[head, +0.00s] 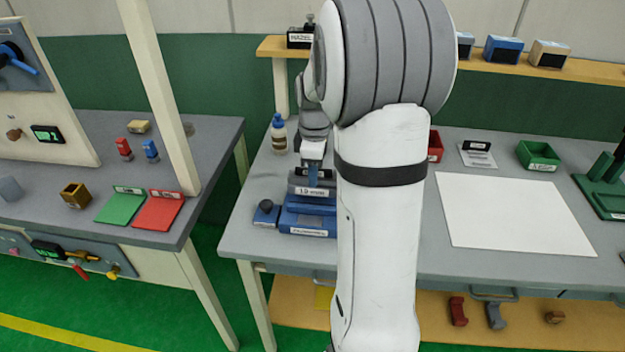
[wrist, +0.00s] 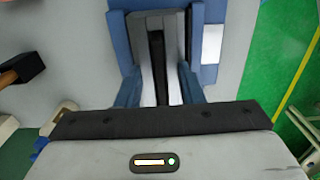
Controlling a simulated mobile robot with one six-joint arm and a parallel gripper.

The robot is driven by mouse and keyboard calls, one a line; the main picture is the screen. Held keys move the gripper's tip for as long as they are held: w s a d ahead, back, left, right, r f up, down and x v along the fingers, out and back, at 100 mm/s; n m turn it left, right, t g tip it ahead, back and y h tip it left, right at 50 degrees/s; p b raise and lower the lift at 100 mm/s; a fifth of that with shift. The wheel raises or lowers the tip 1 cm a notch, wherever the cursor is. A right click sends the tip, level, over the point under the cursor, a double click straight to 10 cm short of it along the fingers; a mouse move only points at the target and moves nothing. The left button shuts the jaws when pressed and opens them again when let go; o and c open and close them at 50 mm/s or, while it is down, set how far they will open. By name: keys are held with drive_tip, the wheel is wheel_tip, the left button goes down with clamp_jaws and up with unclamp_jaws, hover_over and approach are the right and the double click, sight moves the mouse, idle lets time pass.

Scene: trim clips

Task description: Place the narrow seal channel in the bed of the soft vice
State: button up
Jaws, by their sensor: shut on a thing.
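The soft vice (head: 308,221) is the blue block with a white front label on the left part of the right bench. My gripper (head: 313,179) is directly over it, pointing down, partly hidden by my arm. In the wrist view, my gripper (wrist: 158,92) has its two blue fingers shut on the sides of a grey channel with a dark central groove, the narrow seal channel (wrist: 174,32). The blue vice (wrist: 208,72) shows around and beyond the channel. I cannot tell whether the channel's underside touches the vice bed.
A small blue block with a black knob (head: 266,213) is left of the vice, and a blue-capped bottle (head: 279,134) stands behind. A white sheet (head: 515,215) lies to the right. A green bin (head: 538,156) is farther right. My arm hides the bench middle.

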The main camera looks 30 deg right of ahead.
drive_tip(key=shift+f, duration=1.6)
drive_tip(key=shift+f, duration=0.15)
drive_tip(key=o, duration=1.1)
drive_tip(key=shift+c, duration=0.2)
